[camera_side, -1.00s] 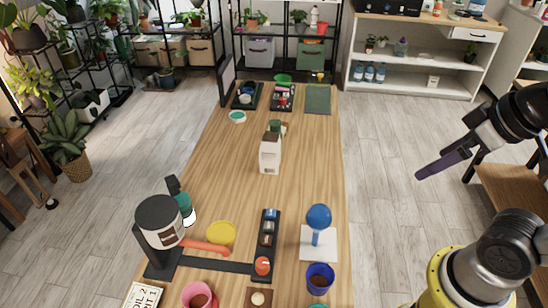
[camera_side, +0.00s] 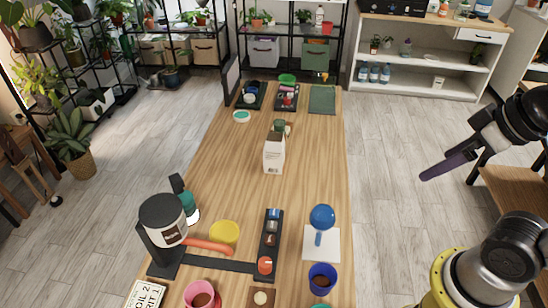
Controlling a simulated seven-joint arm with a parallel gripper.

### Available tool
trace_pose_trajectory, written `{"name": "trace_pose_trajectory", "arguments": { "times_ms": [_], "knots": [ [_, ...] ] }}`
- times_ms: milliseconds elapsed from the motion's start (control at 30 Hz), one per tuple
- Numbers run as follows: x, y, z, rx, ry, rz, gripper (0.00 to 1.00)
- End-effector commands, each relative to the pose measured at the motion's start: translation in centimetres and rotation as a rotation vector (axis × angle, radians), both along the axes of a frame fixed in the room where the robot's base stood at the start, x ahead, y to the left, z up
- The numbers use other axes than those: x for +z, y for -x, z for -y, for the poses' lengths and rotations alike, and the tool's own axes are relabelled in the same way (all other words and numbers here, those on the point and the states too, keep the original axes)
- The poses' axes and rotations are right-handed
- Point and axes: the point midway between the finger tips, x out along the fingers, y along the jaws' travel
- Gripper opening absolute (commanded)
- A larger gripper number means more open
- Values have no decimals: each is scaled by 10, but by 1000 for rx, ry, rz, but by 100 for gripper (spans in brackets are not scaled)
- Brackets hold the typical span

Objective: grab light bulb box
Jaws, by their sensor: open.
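A white carton (camera_side: 274,157) stands upright near the middle of the wooden table. It has a small dark print low on its front, too small to read, so I cannot be sure it is the light bulb box. A green and a brown item show just behind its top. My gripper (camera_side: 441,167), with purple fingers, is open and empty. It is in the air to the right of the table, well apart from the carton, and points left and down. The fingers overlap in this view, so the gap between them is hidden.
Small trays and a green mat (camera_side: 322,98) lie at the far end. Table around the carton is clear.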

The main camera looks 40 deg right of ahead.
Motion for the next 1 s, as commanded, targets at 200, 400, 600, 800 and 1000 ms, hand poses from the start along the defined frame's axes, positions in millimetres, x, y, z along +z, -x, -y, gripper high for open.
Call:
{"name": "trace_pose_trajectory", "arguments": {
  "times_ms": [200, 400, 600, 800, 1000],
  "knots": [
    [0, 0, 0, 38, 20, 2, 100],
    [32, -23, -8, 215, 82, 87, 100],
    [72, -85, -20, 406, 137, 134, 100],
    [88, -168, -30, 567, 170, 143, 100],
    [66, -264, -34, 699, 177, 126, 100]
  ]
}}
